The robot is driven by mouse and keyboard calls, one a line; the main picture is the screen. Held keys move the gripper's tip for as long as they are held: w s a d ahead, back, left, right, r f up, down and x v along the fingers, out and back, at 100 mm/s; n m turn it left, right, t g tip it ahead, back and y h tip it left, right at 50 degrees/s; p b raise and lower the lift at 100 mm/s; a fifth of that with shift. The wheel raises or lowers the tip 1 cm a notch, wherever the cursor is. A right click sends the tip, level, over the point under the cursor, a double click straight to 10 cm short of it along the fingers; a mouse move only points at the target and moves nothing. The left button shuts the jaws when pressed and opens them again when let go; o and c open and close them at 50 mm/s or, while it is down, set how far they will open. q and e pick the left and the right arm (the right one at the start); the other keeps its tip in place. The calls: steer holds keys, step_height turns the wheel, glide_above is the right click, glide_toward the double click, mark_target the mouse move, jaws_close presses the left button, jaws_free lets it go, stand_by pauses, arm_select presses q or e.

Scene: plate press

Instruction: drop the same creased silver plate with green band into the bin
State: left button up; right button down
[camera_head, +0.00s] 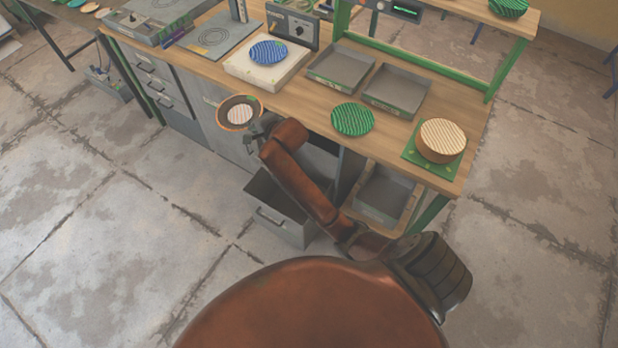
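My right gripper (256,127) reaches away from me and is at the right rim of a round plate (239,113). The plate looks pale and striped in the middle, with a dark ring and an orange rim; I see no clear silver or green on it. It appears held in the air just off the worktable's front edge, with its face toward the camera. The fingers are small and partly hidden, but they seem closed on the rim. A grey open-topped bin (283,228) stands below and to the right of the plate, partly behind my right arm. My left gripper is out of view.
The wooden worktable (315,114) holds a blue plate (268,52) on a white block, two grey trays (342,66), a green striped plate (352,119) and a tan round stack (441,140) on a green mat. Concrete floor (110,240) is clear at left.

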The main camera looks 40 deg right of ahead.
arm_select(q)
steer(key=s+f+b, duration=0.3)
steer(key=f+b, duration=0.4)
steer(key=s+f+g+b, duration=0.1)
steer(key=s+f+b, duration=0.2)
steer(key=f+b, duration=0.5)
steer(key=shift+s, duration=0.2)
arm_select(e)
steer(key=s+d+f, duration=0.2)
steer(key=d+f, duration=0.4)
steer(key=f, duration=0.9)
steer(key=s+d+f, duration=0.2)
steer(key=d+f, duration=0.4)
steer(key=f, duration=0.8)
steer(key=s+d+f, duration=0.2)
steer(key=d+f, duration=0.4)
steer(key=f, duration=0.9)
steer(key=shift+s+d+f, duration=0.15)
steer(key=shift+s+f, duration=0.15)
steer(key=shift+s, duration=0.05)
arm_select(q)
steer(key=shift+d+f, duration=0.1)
arm_select(e)
steer(key=c, duration=2.7)
jaws_free()
steer(key=o, duration=0.6)
